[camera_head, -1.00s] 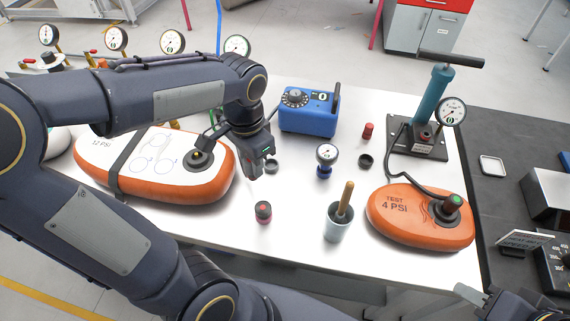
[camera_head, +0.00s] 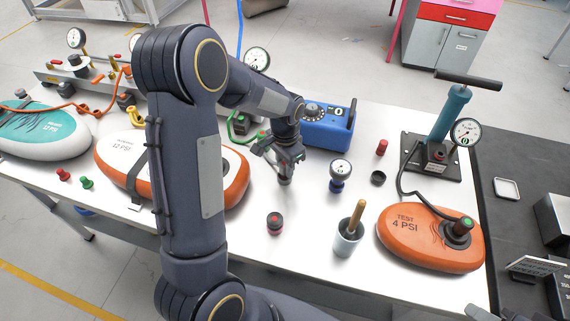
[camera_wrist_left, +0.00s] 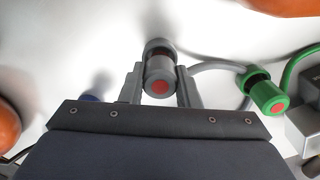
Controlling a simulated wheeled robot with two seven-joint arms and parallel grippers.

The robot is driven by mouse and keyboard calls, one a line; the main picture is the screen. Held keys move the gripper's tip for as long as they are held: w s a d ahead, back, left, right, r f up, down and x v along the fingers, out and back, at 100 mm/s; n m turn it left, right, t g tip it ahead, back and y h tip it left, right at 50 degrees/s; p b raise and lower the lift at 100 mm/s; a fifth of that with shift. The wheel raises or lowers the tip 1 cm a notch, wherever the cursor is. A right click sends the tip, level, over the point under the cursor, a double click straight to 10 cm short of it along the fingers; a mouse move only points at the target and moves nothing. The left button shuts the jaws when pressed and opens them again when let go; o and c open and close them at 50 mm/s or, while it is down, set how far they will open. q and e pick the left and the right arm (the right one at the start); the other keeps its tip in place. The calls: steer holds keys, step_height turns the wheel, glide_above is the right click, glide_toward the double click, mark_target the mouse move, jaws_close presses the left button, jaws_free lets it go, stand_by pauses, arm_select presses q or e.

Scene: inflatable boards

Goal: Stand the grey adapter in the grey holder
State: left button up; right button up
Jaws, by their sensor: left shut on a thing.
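My left gripper (camera_head: 284,156) points down at the middle of the white table, between the left orange board and the small gauge. In the left wrist view its fingers (camera_wrist_left: 160,88) are closed on both sides of the grey adapter (camera_wrist_left: 160,76), a short cylinder with a red end facing the camera. A small round grey piece (camera_head: 285,181) shows under the fingertips, where the ring-shaped holder stood. Adapter and holder overlap there, and I cannot tell whether the adapter is seated. A sliver of my right gripper (camera_head: 480,313) shows at the bottom edge; its jaws cannot be read.
A blue box (camera_head: 327,134) stands close behind the gripper, a small gauge (camera_head: 338,176) to its right. A red-topped cap (camera_head: 275,222) and a cup with a wooden-handled tool (camera_head: 347,243) are in front. A dark ring (camera_head: 378,178) lies right. A green connector (camera_wrist_left: 265,93) shows in the wrist view.

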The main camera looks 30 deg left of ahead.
arm_select(q)
steer(key=shift+f, duration=0.25)
steer(key=shift+f, duration=0.15)
steer(key=o, duration=0.9)
step_height(320, 180, up, 12)
steer(key=s+d+r+n+t+h, duration=0.1)
steer(key=s+d+n+t, duration=0.1)
steer(key=s, duration=0.5)
steer(key=s+d+r+n+t+h, duration=0.1)
steer(key=s+d+n, duration=0.1)
steer(key=s, duration=0.6)
steer(key=s+d+r+n+t+h, duration=0.1)
steer(key=s+d+r+n+t, duration=0.1)
steer(key=s, duration=0.5)
steer(key=shift+s+d+r+t+h, duration=0.15)
steer(key=shift+d+t+h, duration=0.2)
steer(key=shift+d, duration=0.3)
